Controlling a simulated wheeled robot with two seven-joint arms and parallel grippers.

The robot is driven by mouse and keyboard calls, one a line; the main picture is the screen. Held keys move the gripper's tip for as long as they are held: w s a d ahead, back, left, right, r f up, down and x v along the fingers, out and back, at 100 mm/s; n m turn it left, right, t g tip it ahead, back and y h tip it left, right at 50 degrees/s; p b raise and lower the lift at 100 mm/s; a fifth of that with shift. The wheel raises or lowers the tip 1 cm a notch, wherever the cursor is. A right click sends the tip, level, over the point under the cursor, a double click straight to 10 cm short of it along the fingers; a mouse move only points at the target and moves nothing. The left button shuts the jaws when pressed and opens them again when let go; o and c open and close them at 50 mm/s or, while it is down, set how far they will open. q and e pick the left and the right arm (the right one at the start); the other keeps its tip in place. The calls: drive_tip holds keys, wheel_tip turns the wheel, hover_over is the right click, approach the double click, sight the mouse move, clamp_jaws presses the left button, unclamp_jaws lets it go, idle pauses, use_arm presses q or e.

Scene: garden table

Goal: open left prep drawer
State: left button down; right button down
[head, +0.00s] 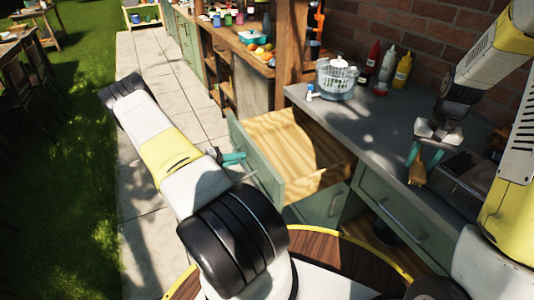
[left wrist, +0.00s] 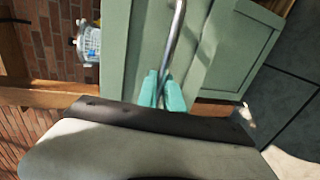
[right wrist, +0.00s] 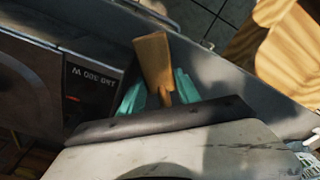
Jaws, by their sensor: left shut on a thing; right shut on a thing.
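The left prep drawer is pulled well out; its green front (head: 257,163) faces left and its pale wooden inside (head: 290,135) looks empty. My left gripper (head: 233,158) is at the outer side of that front. In the left wrist view its teal fingers (left wrist: 162,92) are shut on the drawer's metal bar handle (left wrist: 174,40), against the green front (left wrist: 145,35). My right gripper (head: 414,154) is over the grey counter, shut on a flat brown wooden piece (head: 417,172). This piece also shows between the teal fingers in the right wrist view (right wrist: 153,65).
On the counter (head: 350,115) stand a white basket-like spinner (head: 337,78) and several sauce bottles (head: 388,65). A dark boxy appliance (head: 470,175) is right of my right gripper. Another closed green drawer (head: 395,215) is below the counter. Stone paving (head: 145,235) lies left.

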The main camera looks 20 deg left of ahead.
use_arm(q)
drive_tip(key=shift+f+v, duration=0.25)
drive_tip(key=shift+v, duration=0.95)
drive_tip(key=shift+a, duration=0.1)
drive_tip(key=c, duration=1.5)
unclamp_jaws()
drive_tip(key=v, duration=1.2)
drive_tip(key=shift+f, duration=0.1)
